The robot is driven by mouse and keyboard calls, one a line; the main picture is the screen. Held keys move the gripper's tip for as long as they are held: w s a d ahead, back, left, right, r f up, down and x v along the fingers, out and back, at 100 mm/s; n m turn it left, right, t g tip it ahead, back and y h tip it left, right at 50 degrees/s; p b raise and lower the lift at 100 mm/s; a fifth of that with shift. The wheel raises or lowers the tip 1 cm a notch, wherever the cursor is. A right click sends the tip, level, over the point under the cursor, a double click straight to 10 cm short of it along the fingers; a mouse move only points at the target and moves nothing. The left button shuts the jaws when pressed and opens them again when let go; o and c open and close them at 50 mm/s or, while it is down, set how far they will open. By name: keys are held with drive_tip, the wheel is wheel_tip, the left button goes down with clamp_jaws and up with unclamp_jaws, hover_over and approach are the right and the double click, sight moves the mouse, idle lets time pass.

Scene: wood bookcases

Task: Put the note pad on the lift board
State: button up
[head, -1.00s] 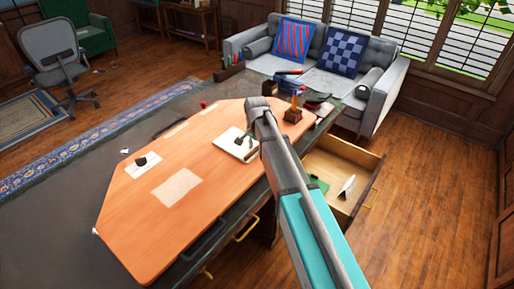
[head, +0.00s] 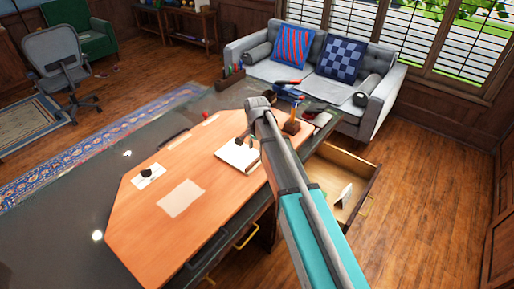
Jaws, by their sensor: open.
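A thick white note pad (head: 238,156) lies flat on a broad orange-brown wooden board (head: 150,230) on the dark desk. This board looks like the lift board. My arm comes in from the lower right, and my gripper (head: 243,139) hangs just above the pad's far edge. Its dark fingers are small and partly hidden by my arm. It is open, and the pad appears to rest on the board, not in the fingers.
A flat pale sheet (head: 181,198) and a small white card with a black object (head: 147,174) lie on the board. A wooden stand (head: 292,127) is at its far end. An open drawer (head: 325,163) sticks out right. A grey sofa (head: 310,90) stands behind.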

drive_tip(key=shift+r+p, duration=2.4)
drive_tip(key=shift+r, duration=0.3)
drive_tip(key=shift+s+d, duration=0.1)
drive_tip(key=s+d+n, duration=0.7)
drive_tip(key=s+d, duration=1)
drive_tip(key=s, duration=0.4)
drive_tip(key=shift+d+n, duration=0.15)
drive_tip(key=shift+n, duration=0.15)
drive_tip(key=shift+s, duration=0.15)
